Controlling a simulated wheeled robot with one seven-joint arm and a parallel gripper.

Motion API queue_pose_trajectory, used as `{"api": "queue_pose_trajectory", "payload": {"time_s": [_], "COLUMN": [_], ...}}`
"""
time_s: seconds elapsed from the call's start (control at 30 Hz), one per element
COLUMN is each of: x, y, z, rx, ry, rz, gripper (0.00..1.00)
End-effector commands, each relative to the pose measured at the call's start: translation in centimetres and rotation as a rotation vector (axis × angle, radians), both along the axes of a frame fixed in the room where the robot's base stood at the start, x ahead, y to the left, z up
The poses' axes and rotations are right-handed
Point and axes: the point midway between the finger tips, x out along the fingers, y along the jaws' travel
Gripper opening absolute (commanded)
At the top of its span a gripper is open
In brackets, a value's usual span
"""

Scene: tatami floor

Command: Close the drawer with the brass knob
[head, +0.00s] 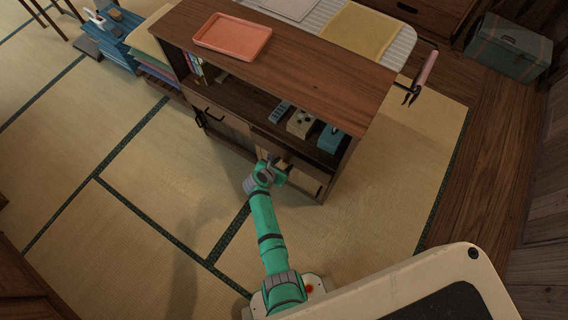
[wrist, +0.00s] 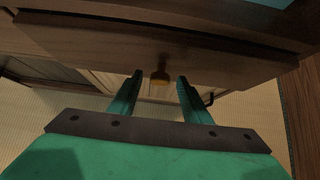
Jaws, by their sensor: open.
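I cannot tell whether a finger touches the drawer front. In the wrist view the drawer front seems to stand forward of the paler panels below it; how far it is out is unclear. In the head view my gripper (head: 279,168) is at the right front of the low wooden cabinet (head: 300,62) and hides much of the drawer area.
The cabinet's open shelf holds a remote (head: 280,111), a pale controller-like object (head: 300,123) and a teal box (head: 330,138). A pink tray (head: 233,35) lies on top. The tatami (head: 130,210) in front is clear.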

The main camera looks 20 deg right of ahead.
Motion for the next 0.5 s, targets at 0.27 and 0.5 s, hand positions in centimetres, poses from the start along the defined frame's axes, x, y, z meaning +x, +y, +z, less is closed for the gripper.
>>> {"api": "queue_pose_trajectory", "payload": {"time_s": [0.27, 0.5], "x": [0.4, 0.4], "y": [-0.59, -0.58], "z": [-0.73, -0.72], "rx": [0.001, 0.0], "ry": [0.001, 0.0], "rz": [0.0, 0.0], "gripper": [0.44, 0.34]}}
